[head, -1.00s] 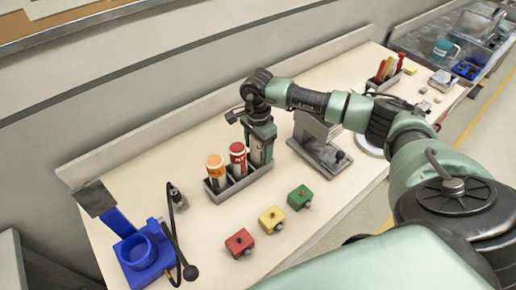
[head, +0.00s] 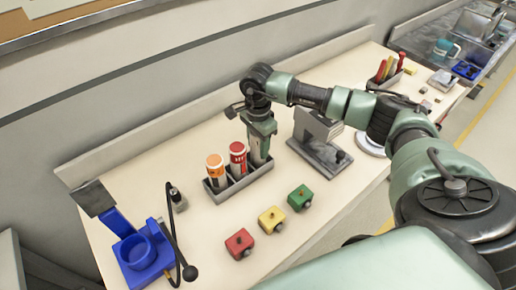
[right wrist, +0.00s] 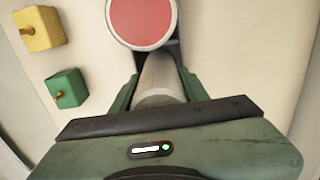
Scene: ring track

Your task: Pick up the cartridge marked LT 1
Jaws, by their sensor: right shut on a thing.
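My right gripper (head: 260,145) reaches down from above to the right end of the grey rack (head: 241,183). It is shut on a pale grey cartridge (head: 256,158), mostly hidden by the fingers. In the right wrist view the grey cartridge (right wrist: 160,80) shows between the two fingers. A red-topped cartridge (head: 238,160) stands beside it in the middle of the rack, and an orange-topped cartridge (head: 215,170) stands at the left end. I cannot read the markings, nor tell whether the held cartridge is clear of its slot. My left gripper is not in view.
A red block (head: 239,243), a yellow block (head: 271,220) and a green block (head: 299,197) lie in front of the rack. A blue stand (head: 137,248) is at the left. A grey press-like device (head: 318,150) stands close right of the gripper.

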